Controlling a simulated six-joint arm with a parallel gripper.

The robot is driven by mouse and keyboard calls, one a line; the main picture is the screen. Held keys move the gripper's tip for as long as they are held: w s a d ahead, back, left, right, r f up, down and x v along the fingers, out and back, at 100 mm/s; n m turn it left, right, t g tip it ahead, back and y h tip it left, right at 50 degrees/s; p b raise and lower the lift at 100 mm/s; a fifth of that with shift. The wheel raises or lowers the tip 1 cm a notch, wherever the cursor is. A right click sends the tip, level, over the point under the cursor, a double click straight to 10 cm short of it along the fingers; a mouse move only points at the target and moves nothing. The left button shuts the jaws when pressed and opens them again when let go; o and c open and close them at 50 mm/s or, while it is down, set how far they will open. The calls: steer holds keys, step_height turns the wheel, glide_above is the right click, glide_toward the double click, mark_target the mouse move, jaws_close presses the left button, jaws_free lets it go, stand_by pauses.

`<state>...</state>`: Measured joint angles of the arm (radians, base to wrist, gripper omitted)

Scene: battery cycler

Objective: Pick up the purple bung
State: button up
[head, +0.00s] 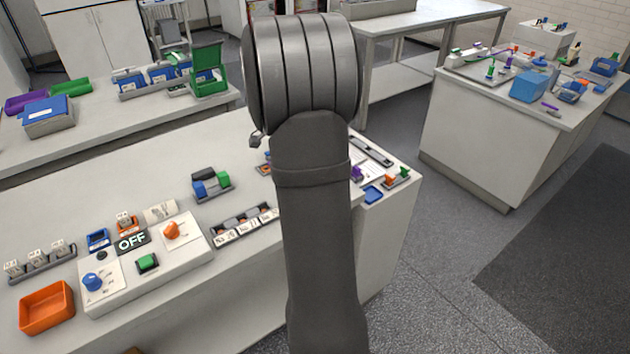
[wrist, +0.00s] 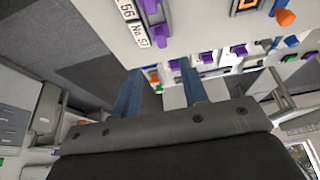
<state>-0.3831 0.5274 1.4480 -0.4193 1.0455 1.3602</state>
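A small purple piece (head: 356,173) shows at the right end of the near bench, just right of my arm and partly hidden by it. It may be the purple bung, but it is too small to be sure. In the wrist view an upright purple piece (wrist: 160,33) lies beyond the fingers, with more purple pieces (wrist: 207,58) to its right; I cannot tell which is the bung. My gripper (wrist: 162,68) has its two blue fingers apart, with nothing held between them. In the head view my arm hides the gripper.
Orange (head: 390,179) and green (head: 404,172) pieces and a blue tray (head: 373,195) sit near the purple piece. A control box with an OFF display (head: 132,241) and an orange tray (head: 47,307) stand left. Another bench (head: 470,140) stands right across the aisle.

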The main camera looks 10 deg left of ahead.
steer(key=x, duration=0.9)
steer(key=shift+w+a+f, duration=0.1)
steer(key=shift+f, duration=0.1)
jaws_close()
